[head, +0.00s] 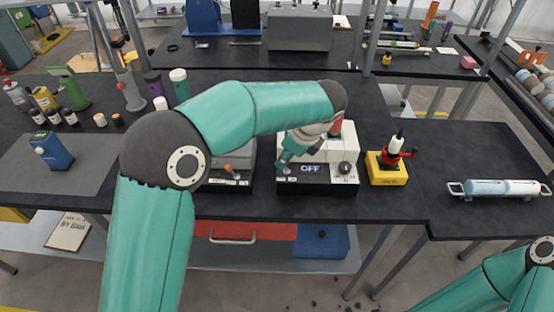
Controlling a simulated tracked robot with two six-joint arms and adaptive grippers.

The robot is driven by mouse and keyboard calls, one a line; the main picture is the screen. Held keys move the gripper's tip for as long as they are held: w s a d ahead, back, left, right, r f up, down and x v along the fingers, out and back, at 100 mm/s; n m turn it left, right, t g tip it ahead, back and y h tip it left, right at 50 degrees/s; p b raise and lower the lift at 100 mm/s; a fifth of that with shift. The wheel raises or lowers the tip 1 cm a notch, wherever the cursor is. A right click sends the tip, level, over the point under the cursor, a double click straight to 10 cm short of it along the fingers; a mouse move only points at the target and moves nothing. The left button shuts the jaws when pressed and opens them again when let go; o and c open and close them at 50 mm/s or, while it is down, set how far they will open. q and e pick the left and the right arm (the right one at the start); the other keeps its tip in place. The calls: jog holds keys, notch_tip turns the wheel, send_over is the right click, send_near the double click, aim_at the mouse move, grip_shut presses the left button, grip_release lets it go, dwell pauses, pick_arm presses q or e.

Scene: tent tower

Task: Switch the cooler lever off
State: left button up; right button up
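A white device with a black front panel (335,185) stands on the dark bench near the middle, and its display reads OFF (310,168). A dark round knob (345,168) is at its right front. I cannot tell for sure whether this is the cooler, and no lever on it shows clearly. My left gripper (284,164) points down at its left front, close to the panel's left end. Whether it touches anything there is unclear, and its finger opening is too small to read. My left arm hides part of the device. My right gripper is out of view.
A grey device (238,160) with a small orange lever stands to the left. A yellow-based stand (388,170) with a red part is close on the right. Bottles (48,100) stand at left.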

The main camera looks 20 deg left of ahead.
aim_at(278, 172)
pick_arm(q)
jog(key=shift+x, duration=1.85)
grip_shut()
jog(key=shift+s+a+f+h+b, duration=0.1)
jog(key=shift+a+f+h+b, duration=0.25)
jog(key=shift+h, duration=0.55)
jog(key=shift+r, duration=0.1)
grip_release()
jog(key=shift+s, duration=0.1)
jog(key=shift+r+t, duration=0.1)
jog(key=shift+t, duration=0.2)
